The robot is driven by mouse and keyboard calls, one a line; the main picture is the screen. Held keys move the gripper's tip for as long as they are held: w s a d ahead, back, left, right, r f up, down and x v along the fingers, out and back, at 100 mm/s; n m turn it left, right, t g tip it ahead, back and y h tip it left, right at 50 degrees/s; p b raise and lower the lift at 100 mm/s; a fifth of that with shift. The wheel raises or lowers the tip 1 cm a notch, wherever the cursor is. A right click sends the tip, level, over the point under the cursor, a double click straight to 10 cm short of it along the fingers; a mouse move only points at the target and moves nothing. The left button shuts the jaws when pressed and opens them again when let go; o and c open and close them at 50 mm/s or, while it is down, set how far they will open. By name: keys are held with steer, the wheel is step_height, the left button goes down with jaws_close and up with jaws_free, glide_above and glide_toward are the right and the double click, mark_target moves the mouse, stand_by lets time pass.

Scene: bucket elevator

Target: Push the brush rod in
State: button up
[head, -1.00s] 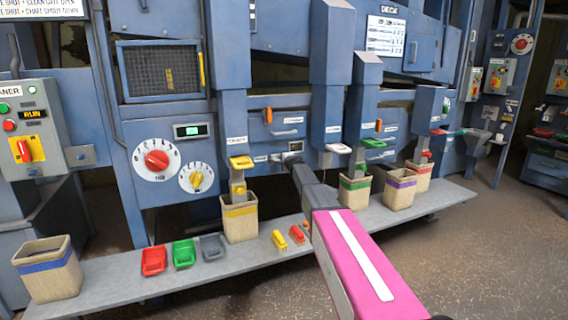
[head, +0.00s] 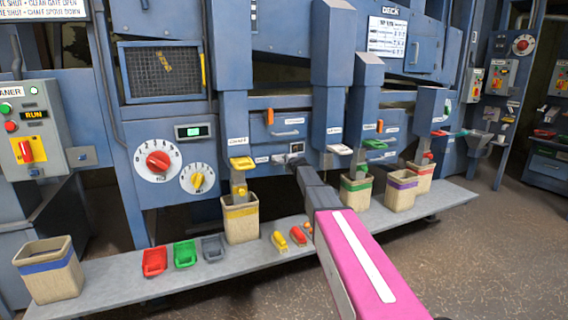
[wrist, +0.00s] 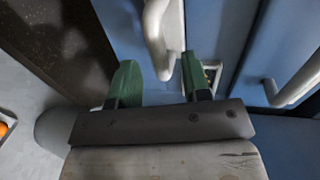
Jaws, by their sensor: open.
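My gripper (wrist: 159,64) shows in the wrist view with its two green fingers spread. A pale grey, rounded handle (wrist: 156,25) reaches down between them; it seems to be the end of the brush rod, but I cannot be sure. I cannot tell whether a finger touches it. In the head view my gripper (head: 293,160) is at the blue machine front, below the drawer with the silver handle (head: 285,133). My own arm and gripper hide most of the rod there.
A second grey handle (wrist: 290,88) is at the right of the wrist view. A yellow-handled spout (head: 241,163) stands left of my gripper.

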steer(key=v, duration=0.6)
steer(key=shift+s, duration=0.35)
steer(key=shift+d+r, duration=0.1)
steer(key=s+a+f+n+g, duration=0.1)
steer(key=s+f+n+g, duration=0.35)
steer(key=s+f, duration=0.65)
steer(key=s+a+f+n+g, duration=0.1)
steer(key=s+f+n+g, duration=0.5)
steer(key=s, duration=0.9)
steer(key=s+d+f+n+g+h, duration=0.2)
steer(key=s+f, duration=0.2)
steer(key=s, duration=0.7)
steer(key=s+d+f+n+g+h, duration=0.2)
steer(key=s+d+f, duration=0.1)
steer(key=s, duration=0.9)
steer(key=shift+d+f+h, duration=0.35)
steer(key=shift+f+h, duration=0.05)
steer(key=shift+f, duration=0.1)
